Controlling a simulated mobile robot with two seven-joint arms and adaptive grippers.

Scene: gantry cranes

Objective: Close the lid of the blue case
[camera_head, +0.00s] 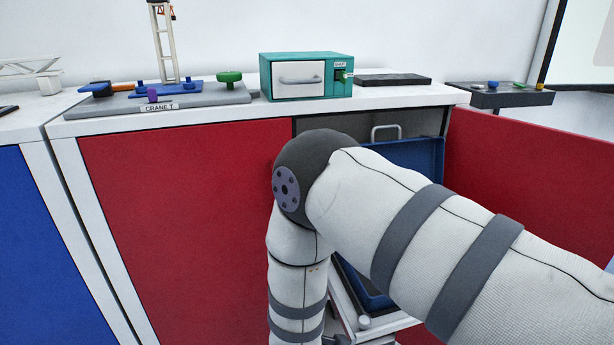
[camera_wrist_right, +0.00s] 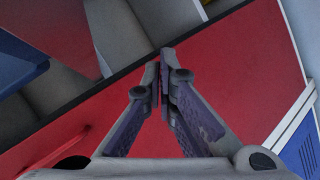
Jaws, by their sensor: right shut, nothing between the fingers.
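The blue case (camera_head: 372,294) sits in an open compartment of the red cabinet, mostly hidden behind my right arm. Its blue lid (camera_head: 428,155) stands raised at the back of the compartment, near a grey handle. My right arm reaches across in front of the case and bends down; its gripper is out of the head view. In the right wrist view my right gripper (camera_wrist_right: 164,62) is shut and empty in front of a red panel. A blue part (camera_wrist_right: 18,62), probably of the case, shows at the left there, apart from the fingers. My left gripper is not in view.
An open red door (camera_head: 545,165) stands to the right of the compartment. The red front (camera_head: 180,200) is on the left. The white top carries a teal box (camera_head: 305,60), a dark slab (camera_head: 392,80) and a crane model (camera_head: 165,45) on a grey base.

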